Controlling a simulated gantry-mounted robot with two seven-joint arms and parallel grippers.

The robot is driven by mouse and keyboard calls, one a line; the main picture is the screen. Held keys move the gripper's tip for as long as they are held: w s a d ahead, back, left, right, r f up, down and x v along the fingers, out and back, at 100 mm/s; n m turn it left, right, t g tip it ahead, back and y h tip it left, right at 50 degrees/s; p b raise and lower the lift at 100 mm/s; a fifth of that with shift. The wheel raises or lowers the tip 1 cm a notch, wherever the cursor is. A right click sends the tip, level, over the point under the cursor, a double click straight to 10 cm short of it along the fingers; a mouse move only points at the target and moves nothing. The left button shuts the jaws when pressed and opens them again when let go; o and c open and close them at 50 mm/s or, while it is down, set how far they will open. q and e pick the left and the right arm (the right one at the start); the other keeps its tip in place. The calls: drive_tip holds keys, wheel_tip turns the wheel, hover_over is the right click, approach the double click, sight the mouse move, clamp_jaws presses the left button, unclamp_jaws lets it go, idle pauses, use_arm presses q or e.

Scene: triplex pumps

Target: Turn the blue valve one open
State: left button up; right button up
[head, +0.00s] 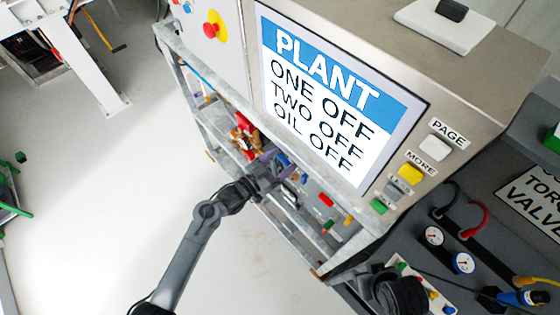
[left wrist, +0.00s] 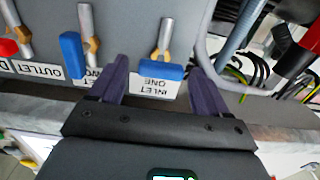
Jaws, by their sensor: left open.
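The blue valve handle labelled INLET ONE (left wrist: 160,72) shows in the middle of the left wrist view, on a metal stem with a brass-coloured fitting. My left gripper (left wrist: 158,65) is open, with one purple-grey finger on each side of this handle. I cannot tell whether a finger touches it. In the head view my left gripper (head: 275,171) is at the rack below the screen, and its hand hides most of the valve. The screen (head: 325,105) reads PLANT, ONE OFF, TWO OFF, OIL OFF.
A second blue handle (left wrist: 72,54) stands left of INLET ONE, with a red handle (left wrist: 8,48) beyond it. A thick grey pipe (left wrist: 238,50) and loose cables lie close on the right. The floor (head: 110,190) left of the rack is clear.

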use_arm(q)
drive_tip(key=c, duration=1)
drive_tip(key=shift+c, duration=0.2)
drive_tip(key=shift+n, duration=0.3)
drive_tip(key=n+p, duration=0.4)
drive_tip(key=n, duration=0.4)
drive_tip(key=shift+w+a, duration=0.1)
drive_tip(key=shift+w, duration=0.05)
drive_tip(key=n+p, duration=0.1)
drive_tip(key=n, duration=0.3)
drive_tip(key=shift+f, duration=0.1)
drive_tip(key=n+p, duration=0.1)
drive_tip(key=n, duration=0.4)
drive_tip(key=shift+a+f, duration=0.1)
drive_tip(key=shift+f, duration=0.05)
drive_tip(key=shift+n, duration=0.3)
